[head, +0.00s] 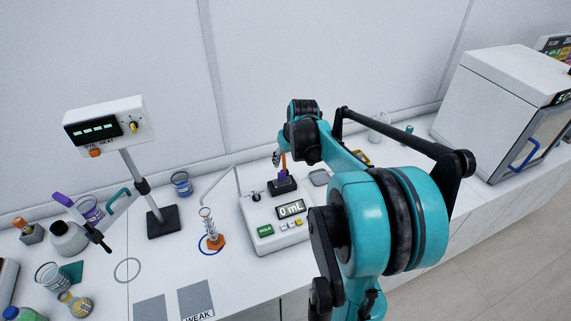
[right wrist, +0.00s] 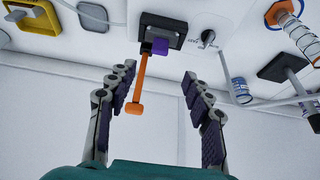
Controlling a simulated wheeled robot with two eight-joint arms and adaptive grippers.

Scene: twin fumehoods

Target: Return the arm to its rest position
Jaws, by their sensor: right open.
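My right arm (head: 375,222) is teal and black. It reaches from the lower right over the bench to the white dosing device. My right gripper (head: 277,158) is small and partly hidden by its own arm in the head view. In the right wrist view the right gripper (right wrist: 158,74) is open, with its two dark-padded fingers well apart and nothing gripped. An orange lever (right wrist: 140,80) with a purple block (right wrist: 160,46) on a black mount (right wrist: 162,29) shows between and beyond the fingers. Whether a finger touches the lever cannot be told. My left gripper is not in view.
The white device (head: 270,230) reads 0 mL. A small cylinder in an orange base (head: 215,242) stands left of it. A heater stand (head: 163,222), flask (head: 68,238) and beakers crowd the left. A white oven-like box (head: 505,105) stands at right.

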